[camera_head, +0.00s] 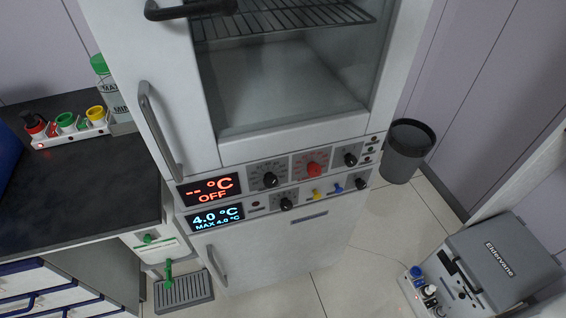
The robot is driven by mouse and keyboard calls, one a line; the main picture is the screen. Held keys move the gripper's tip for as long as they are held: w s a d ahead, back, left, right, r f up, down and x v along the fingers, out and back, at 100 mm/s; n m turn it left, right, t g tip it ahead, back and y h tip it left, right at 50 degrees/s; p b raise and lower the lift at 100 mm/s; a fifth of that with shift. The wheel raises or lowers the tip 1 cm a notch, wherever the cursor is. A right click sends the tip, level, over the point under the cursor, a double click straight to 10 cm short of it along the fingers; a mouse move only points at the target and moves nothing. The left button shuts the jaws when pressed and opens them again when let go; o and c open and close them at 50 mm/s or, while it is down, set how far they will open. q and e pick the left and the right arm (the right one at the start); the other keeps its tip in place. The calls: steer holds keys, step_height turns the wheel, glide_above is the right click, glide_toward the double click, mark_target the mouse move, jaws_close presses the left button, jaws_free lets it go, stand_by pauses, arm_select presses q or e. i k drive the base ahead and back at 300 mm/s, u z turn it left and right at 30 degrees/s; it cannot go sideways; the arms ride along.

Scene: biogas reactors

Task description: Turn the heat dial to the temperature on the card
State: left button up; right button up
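A white cabinet has a control panel with two rows of knobs. The upper row holds a black dial (270,180) with a printed scale, a red dial (313,168) with a scale and a smaller black knob (350,160). I cannot tell from the lettering which is the heat dial. The red display (208,189) at the left reads "-- °C OFF". The blue display (216,217) below it reads "4.0 °C, MAX 4.0 °C". No temperature card can be made out. Neither of my grippers is in view.
The cabinet's glass-fronted chamber (285,85) is above the panel, with a door handle (159,130) at left. A grey bin (406,150) and a grey machine (490,270) stand right on the tiled floor.

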mark_target(270, 180)
steer(key=z, duration=0.05)
steer(key=k, duration=1.1)
steer(key=u, duration=1.2)
steer(key=i, duration=1.35)
steer(key=z, duration=0.5)
